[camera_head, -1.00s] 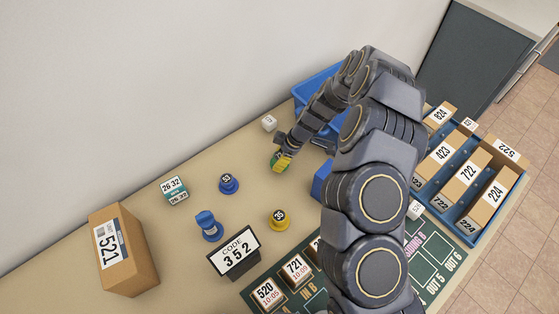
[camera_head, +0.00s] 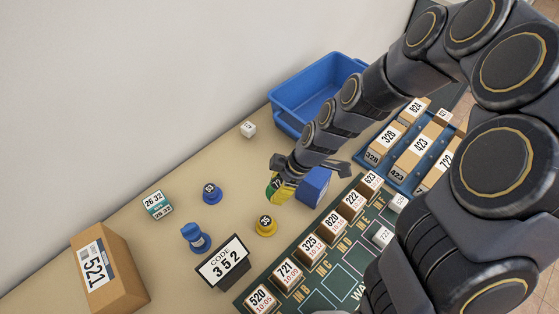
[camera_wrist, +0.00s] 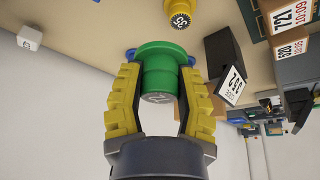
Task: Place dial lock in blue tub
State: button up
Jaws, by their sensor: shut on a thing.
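The green dial lock (camera_head: 272,187), a stepped round piece with a numbered face, is between the yellow fingers of my gripper (camera_head: 279,189). In the wrist view, the fingers of my gripper (camera_wrist: 160,98) press on both sides of the green dial lock (camera_wrist: 160,70), its wide flange beyond the fingertips. It appears raised off the table. The blue tub (camera_head: 285,112) stands at the back, up and right of my gripper, and its visible inside is empty. My arm passes in front of its right part.
A yellow dial piece (camera_head: 265,227), a blue one (camera_head: 211,194) and a CODE 352 sign (camera_head: 223,262) stand nearby. A white cube (camera_head: 248,129) lies left of the tub. A blue box (camera_head: 315,186) is right of my gripper. A cardboard box (camera_head: 108,268) is front left.

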notch_tip(320, 180, up, 5)
jog(key=shift+s+f, duration=0.1)
jog(key=shift+s, duration=0.05)
jog(key=w+d+m+t+h, duration=0.1)
jog(key=w+d+m+t, duration=0.1)
jog(key=w+d+m, duration=0.5)
jog(key=w+d+m+t+h, duration=0.1)
jog(key=w+d+m, duration=0.2)
jog(key=w, duration=0.9)
jog(key=m+t+h, duration=0.1)
jog(key=m+h, duration=0.2)
jog(key=m, duration=0.4)
send_over(313, 116)
jog(key=s, duration=0.1)
notch_tip(313, 116, down, 17)
jog(key=shift+d, duration=0.1)
jog(key=o, duration=1)
jog(key=shift+f, duration=0.1)
